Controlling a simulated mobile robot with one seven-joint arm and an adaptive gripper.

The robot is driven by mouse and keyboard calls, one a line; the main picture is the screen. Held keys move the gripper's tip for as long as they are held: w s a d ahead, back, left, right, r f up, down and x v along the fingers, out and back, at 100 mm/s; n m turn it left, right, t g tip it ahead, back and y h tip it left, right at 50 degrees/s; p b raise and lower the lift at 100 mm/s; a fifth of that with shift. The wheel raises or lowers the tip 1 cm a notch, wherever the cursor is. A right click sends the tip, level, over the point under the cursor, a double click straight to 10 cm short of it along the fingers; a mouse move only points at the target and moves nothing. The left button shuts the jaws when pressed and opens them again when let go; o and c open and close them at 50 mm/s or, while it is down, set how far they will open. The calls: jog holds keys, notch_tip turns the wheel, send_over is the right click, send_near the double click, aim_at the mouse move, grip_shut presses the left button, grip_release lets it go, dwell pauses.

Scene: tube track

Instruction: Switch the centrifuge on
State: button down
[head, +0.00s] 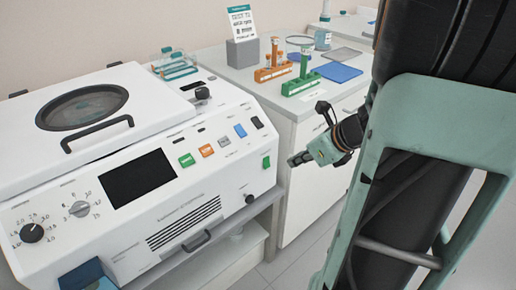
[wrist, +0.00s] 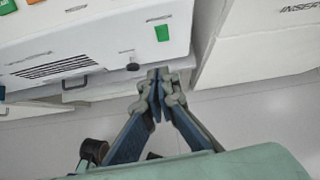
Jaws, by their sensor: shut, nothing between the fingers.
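The centrifuge (head: 150,225) is a white machine at the left of the head view, with its windowed lid (head: 84,106) down and its screen (head: 137,178) dark. Its sloped panel carries dials and a row of green, orange, grey, blue and black buttons. A separate green switch (head: 266,162) sits on the front face near the right corner; it also shows in the wrist view (wrist: 162,33). My gripper (head: 294,161) is shut and empty, to the right of the green switch in the head view. In the wrist view the fingertips (wrist: 158,73) are below the switch and appear apart from the machine.
Open floor lies between the cabinets.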

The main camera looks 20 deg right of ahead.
aim_at(267, 163)
jog(key=shift+s+d+f+m, duration=0.45)
jog(key=shift+d+f, duration=0.1)
jog(key=shift+d, duration=0.1)
jog(key=shift+w+r+b+x, duration=0.35)
jog(key=shift+b+x, duration=0.4)
jog(key=shift+x, duration=1.4)
jog(key=shift+w+r+b+x, duration=0.3)
jog(key=shift+b+x, duration=0.45)
jog(key=shift+x, duration=1.4)
jog(key=shift+w+r+b+x, duration=0.2)
jog(key=shift+w+b+x, duration=0.4)
jog(key=shift+x, duration=1.55)
jog(key=shift+s+a, duration=0.2)
